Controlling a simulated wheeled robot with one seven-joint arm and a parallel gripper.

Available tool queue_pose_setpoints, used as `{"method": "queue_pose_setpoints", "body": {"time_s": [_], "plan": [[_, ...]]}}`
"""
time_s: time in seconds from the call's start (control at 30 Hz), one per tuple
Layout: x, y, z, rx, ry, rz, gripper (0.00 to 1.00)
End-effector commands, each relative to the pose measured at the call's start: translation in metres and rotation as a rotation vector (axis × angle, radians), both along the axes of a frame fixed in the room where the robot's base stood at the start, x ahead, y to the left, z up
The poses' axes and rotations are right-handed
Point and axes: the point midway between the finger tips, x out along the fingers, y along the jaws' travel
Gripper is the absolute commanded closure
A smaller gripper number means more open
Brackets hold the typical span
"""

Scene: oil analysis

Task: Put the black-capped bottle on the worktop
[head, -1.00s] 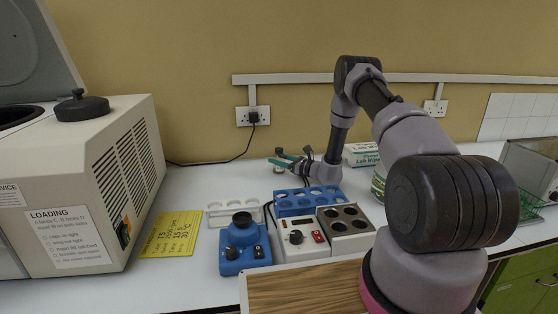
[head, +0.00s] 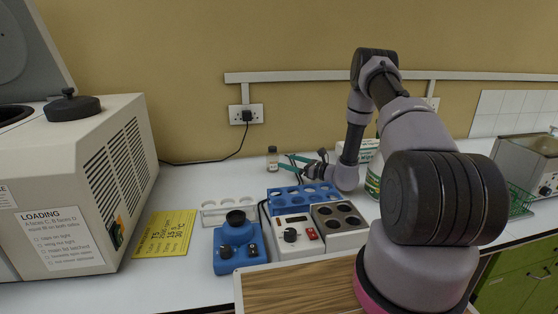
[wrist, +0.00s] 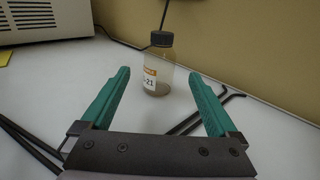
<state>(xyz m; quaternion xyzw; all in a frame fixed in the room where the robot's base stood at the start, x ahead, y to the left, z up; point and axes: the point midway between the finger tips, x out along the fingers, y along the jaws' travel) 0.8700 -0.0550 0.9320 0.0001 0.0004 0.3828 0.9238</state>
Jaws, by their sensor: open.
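The black-capped bottle (head: 272,158) stands upright on the white worktop (head: 190,185), near the back wall. In the wrist view the bottle (wrist: 158,66) is clear glass with an orange and white label ending in "21". My gripper (head: 297,164) has its green fingers spread and points at the bottle from the right in the head view. In the wrist view the bottle is beyond the fingertips of my gripper (wrist: 158,72), centred on the gap, and neither finger touches it.
A white tube rack (head: 218,214), a blue rack (head: 290,198), a blue mixer (head: 238,245) and a heating block (head: 340,222) stand in front. A centrifuge (head: 95,180) is at left, with a yellow card (head: 165,234) beside it.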

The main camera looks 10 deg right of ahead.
Motion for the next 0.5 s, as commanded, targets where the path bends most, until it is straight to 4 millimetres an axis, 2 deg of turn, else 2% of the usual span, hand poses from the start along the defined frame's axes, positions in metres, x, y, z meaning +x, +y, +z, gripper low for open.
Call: {"method": "queue_pose_setpoints", "body": {"time_s": [0.1,0.23,0.37,0.5], "plan": [[-0.014,-0.015,0.000,0.001,0.001,-0.003,0.05],[-0.022,-0.022,0.000,0.000,0.000,-0.001,0.05],[-0.025,-0.024,0.001,-0.001,-0.002,0.001,0.05],[-0.025,-0.016,0.021,-0.024,-0.021,0.045,0.05]]}}
